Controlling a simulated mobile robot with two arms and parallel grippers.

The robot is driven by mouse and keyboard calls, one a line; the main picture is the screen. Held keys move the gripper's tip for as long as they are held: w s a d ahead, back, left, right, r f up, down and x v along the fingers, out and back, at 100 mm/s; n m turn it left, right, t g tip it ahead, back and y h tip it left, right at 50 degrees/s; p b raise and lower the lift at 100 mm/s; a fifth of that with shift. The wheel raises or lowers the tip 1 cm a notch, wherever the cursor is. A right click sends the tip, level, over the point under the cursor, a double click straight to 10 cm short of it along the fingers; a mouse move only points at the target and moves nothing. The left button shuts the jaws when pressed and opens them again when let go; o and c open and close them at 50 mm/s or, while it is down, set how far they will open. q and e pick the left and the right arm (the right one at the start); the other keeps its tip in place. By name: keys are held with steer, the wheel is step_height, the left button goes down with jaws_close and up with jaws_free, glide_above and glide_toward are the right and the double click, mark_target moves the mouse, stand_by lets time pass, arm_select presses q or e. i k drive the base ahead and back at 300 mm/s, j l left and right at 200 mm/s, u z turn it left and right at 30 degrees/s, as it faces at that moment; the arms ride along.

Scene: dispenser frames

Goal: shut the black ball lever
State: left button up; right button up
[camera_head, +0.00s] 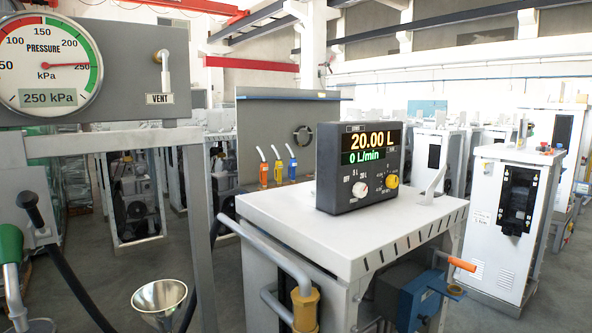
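A lever with a black grip (29,206) sits low on the left stand, the best match I see for the black ball lever. Its grip tilts up and to the left from a pale fitting (45,233), and a black hose (72,275) runs down from there. I cannot tell from this view whether it is open or shut. Neither of my grippers is in view.
A green handle (10,244) stands left below the lever, and a metal funnel (159,297) is to its right. A pressure gauge (48,60) reads 250 kPa near a VENT valve (164,70). A white cabinet (300,225) carries a display box (362,163).

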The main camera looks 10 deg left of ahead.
mark_target(27, 200)
steer(key=u, duration=1.6)
